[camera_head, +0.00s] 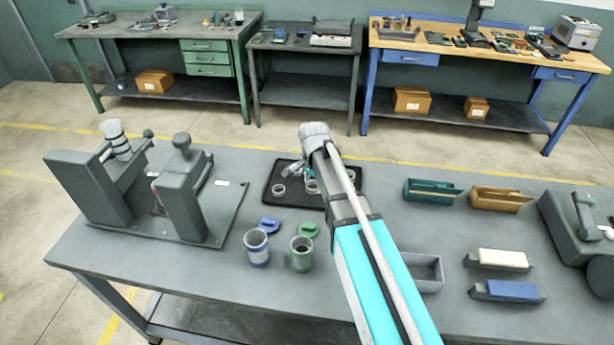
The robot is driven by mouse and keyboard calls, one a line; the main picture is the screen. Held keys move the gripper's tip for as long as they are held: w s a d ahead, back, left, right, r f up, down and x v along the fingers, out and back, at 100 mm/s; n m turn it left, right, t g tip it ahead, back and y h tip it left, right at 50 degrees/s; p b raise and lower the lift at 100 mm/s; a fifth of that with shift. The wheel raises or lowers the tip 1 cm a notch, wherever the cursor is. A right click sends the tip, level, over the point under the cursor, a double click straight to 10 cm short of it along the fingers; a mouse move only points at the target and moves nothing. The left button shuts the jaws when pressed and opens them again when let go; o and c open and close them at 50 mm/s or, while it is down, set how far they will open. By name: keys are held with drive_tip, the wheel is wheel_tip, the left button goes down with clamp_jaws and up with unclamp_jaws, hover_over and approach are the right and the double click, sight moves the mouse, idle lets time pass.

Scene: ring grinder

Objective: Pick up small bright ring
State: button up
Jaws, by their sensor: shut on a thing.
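A black tray (287,203) lies on the grey bench near its back edge. Several light grey rings are on it: one ring (279,190) at the left, another ring (312,187) near the middle, and one (350,174) partly behind my arm at the right.
A grey two-post fixture (180,190) stands at the left. A blue-banded cup (257,248) and a green-banded cup (302,254) with lids stand in front of the tray. A grey bin (428,271), green and brown bins, two blocks and a dark machine (578,228) are at the right.

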drive_tip(key=s+d+r+p, duration=0.2)
drive_tip(key=s+r, duration=0.1)
drive_tip(key=s, duration=0.4)
drive_tip(key=shift+r+p, duration=0.15)
drive_tip(key=shift+p, duration=0.15)
drive_tip(key=shift+s+d, duration=0.1)
drive_tip(key=shift+s, duration=0.1)
idle(0.5)
